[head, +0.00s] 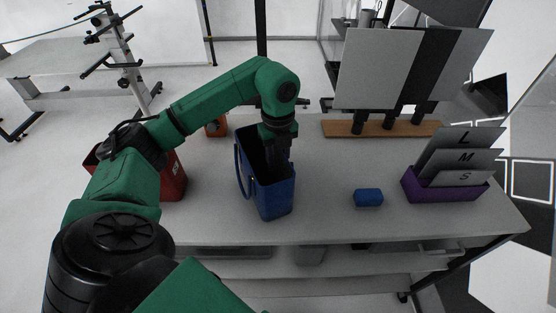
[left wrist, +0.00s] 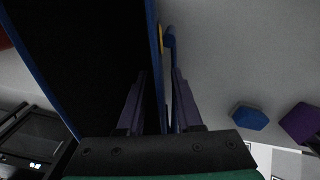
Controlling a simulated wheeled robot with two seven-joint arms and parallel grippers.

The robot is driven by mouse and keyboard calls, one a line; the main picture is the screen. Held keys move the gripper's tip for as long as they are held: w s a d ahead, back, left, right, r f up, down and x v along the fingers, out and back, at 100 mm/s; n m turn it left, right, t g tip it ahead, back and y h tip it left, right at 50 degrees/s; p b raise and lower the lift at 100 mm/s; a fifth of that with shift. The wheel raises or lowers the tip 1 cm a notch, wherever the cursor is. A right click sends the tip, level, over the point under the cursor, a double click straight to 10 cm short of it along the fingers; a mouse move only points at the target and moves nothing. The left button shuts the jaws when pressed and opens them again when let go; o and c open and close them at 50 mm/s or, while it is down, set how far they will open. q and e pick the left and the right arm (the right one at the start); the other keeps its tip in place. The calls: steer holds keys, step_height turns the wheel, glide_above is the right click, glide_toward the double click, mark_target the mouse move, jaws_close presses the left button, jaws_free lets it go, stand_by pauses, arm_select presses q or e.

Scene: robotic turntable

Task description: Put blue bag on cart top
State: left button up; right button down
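The blue bag (head: 274,200) is a tall, open-topped blue container with a handle on its left side in the head view. It appears upright on the white cart top (head: 325,215), near the front edge. My left gripper (head: 279,172) points down at the bag's mouth. In the left wrist view, its two fingers (left wrist: 160,76) straddle one blue wall of the bag (left wrist: 154,40), one on the dark inside and one outside. Gaps show between the fingers and the wall, so the gripper looks open. My right gripper is out of view.
A blue block (head: 368,197) and a purple holder with lettered cards (head: 445,188) stand to the right. A red bin (head: 172,178) is at left, partly behind my arm. An orange object (head: 216,127) and a wooden base with panels (head: 350,129) are behind.

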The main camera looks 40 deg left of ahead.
arm_select(q)
steer(key=shift+w+r, duration=0.1)
steer(key=shift+r, duration=0.35)
step_height(320, 180, up, 3)
steer(key=shift+r+b, duration=0.15)
steer(key=shift+b, duration=0.15)
step_height(320, 180, up, 8)
steer(key=p, duration=0.3)
